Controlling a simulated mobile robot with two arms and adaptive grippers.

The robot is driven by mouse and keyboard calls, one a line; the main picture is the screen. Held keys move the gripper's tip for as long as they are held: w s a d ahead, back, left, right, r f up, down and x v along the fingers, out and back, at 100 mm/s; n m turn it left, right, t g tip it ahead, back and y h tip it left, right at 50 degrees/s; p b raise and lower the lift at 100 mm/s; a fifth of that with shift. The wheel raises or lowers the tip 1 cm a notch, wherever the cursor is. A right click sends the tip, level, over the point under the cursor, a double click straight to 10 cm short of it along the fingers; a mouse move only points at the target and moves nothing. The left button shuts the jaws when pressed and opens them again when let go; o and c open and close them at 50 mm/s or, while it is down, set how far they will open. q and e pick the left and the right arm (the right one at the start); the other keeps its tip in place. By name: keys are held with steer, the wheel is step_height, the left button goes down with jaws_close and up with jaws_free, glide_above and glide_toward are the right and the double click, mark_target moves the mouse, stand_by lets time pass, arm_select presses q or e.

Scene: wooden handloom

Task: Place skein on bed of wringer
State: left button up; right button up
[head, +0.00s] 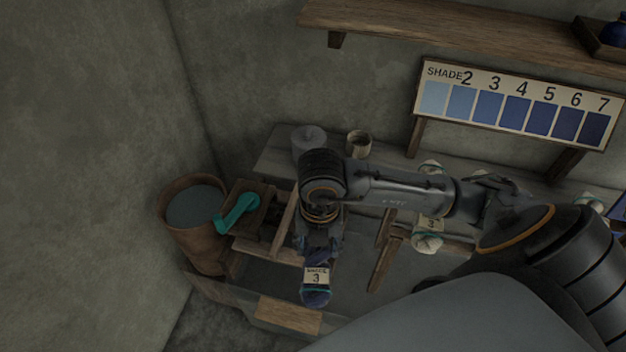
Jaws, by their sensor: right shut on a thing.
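My right gripper (319,252) points downward, shut on a dark blue skein (316,294). The skein hangs below the fingers and bears a pale label reading 3, with a thin teal band. The wringer (252,205) is the wooden frame with a teal crank handle (237,212), left of my gripper. My wrist and the skein hide part of the wooden parts beside it, so I cannot tell whether the skein touches anything below. My left gripper is not in view.
A brown bucket (177,222) with dark liquid stands left of the wringer by the wall. A grey lidded pot (308,140) and a small cup (358,143) stand behind. Pale skeins (427,241) are on the right. A shade board (516,103) stands behind them, under a shelf (450,32).

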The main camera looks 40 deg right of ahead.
steer(key=shift+s+d+f+m, duration=0.1)
steer(key=shift+s+d+m, duration=0.05)
steer(key=shift+m, duration=0.85)
steer(key=shift+w+d+f, duration=0.1)
steer(key=shift+w+d, duration=0.1)
steer(key=shift+w, duration=0.1)
steer(key=w+d+f+p, duration=0.1)
steer(key=w, duration=0.1)
steer(key=w+d+f+p, duration=0.1)
steer(key=w, duration=0.2)
steer(key=w+d+f+p, duration=0.1)
steer(key=w+d+f, duration=0.1)
steer(key=shift+w+d, duration=0.1)
steer(key=shift+w, duration=0.3)
steer(key=w+f, duration=0.1)
steer(key=w+d+f, duration=0.1)
steer(key=f, duration=0.1)
steer(key=w+f+p, duration=0.1)
steer(key=f, duration=0.1)
steer(key=shift+w+d, duration=0.15)
steer(key=shift+d, duration=0.2)
steer(key=shift+w+d+f, duration=0.15)
steer(key=shift+w+f, duration=0.1)
steer(key=shift+f, duration=0.1)
step_height(320, 180, down, 3)
steer(key=shift+f, duration=0.1)
